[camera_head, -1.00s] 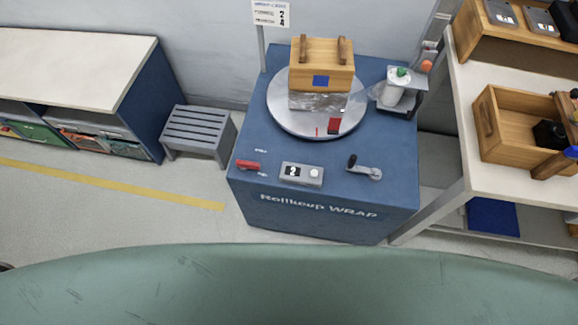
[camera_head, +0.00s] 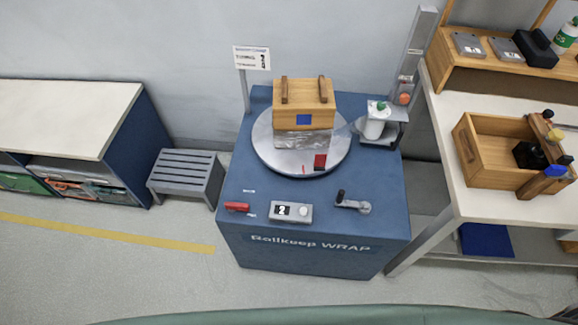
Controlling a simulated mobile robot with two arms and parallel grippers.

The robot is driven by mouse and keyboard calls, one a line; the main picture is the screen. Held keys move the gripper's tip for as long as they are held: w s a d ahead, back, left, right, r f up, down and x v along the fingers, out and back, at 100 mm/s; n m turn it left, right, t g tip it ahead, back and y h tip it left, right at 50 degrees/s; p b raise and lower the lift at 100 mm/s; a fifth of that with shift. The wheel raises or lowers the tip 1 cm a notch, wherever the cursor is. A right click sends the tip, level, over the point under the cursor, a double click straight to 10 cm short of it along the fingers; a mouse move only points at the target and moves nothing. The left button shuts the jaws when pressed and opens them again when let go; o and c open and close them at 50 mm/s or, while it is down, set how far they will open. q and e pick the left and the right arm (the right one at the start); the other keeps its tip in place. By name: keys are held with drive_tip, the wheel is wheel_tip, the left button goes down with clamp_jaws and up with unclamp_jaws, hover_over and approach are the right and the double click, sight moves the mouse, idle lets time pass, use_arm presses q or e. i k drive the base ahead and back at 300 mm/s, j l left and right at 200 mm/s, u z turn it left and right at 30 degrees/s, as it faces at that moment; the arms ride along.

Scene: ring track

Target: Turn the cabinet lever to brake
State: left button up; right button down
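The blue wrap cabinet (camera_head: 300,258) stands in the middle of the view, marked "Rollkeep WRAP". A red lever (camera_head: 237,207) lies at the left of its front top edge, between two small white labels too small to read. To its right are a grey counter box (camera_head: 291,211) showing a 2 with a round white button, and a crank with a dark knob (camera_head: 352,203). A round grey turntable (camera_head: 268,158) carries a wooden box (camera_head: 304,106) with its lower part wrapped in clear film. Neither of my grippers is in view.
A grey slatted stool (camera_head: 185,175) stands left of the cabinet, near a white-topped shelf unit (camera_head: 68,115). A white bench (camera_head: 490,207) with a wooden crate (camera_head: 478,170) stands close on the right. A film roll (camera_head: 375,122) sits at the cabinet's back right. Floor in front is clear.

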sight(232, 207)
drive_tip(key=l+u, duration=0.3)
drive_tip(key=u, duration=0.15)
drive_tip(key=k+l+u, duration=0.15)
drive_tip(key=u, duration=0.35)
drive_tip(key=k+l+u, duration=0.15)
drive_tip(key=l+u, duration=0.3)
drive_tip(key=j, duration=0.1)
